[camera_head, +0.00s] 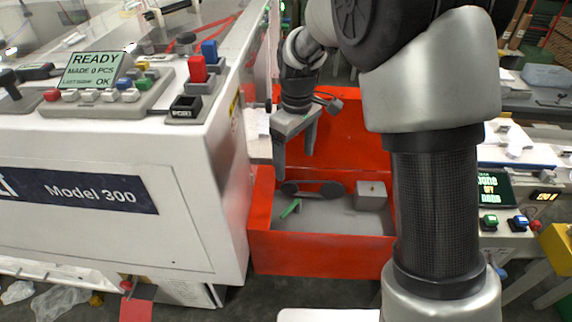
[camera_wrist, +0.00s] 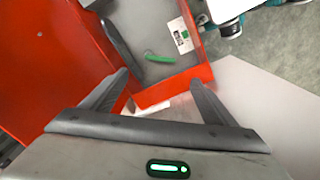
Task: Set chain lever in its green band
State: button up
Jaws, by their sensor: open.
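A green elongated piece (camera_head: 291,208) lies at a slant inside an open red box (camera_head: 318,256), at the left of its grey floor. It also shows in the wrist view (camera_wrist: 158,58), near a small white plate (camera_wrist: 182,38) with a green spot. I cannot tell whether the green piece is the chain lever's handle, and the band is too small to make out surely. My gripper (camera_head: 296,158) is open and empty, pointing down above the left part of the box. In the wrist view the green piece appears beyond and between the fingertips (camera_wrist: 160,78), apart from them.
Inside the box are a dark, long part (camera_head: 313,188) and a grey block (camera_head: 372,195). The red lid (camera_head: 350,125) stands raised behind. A white machine (camera_head: 95,215) with a control panel stands close at left. A bench with a display (camera_head: 493,188) is at right.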

jog(key=f, duration=0.2)
jog(key=b, duration=0.4)
send_near(292, 207)
notch_tip(292, 207, down, 8)
jog(key=shift+r, duration=0.15)
jog(key=c, duration=1.2)
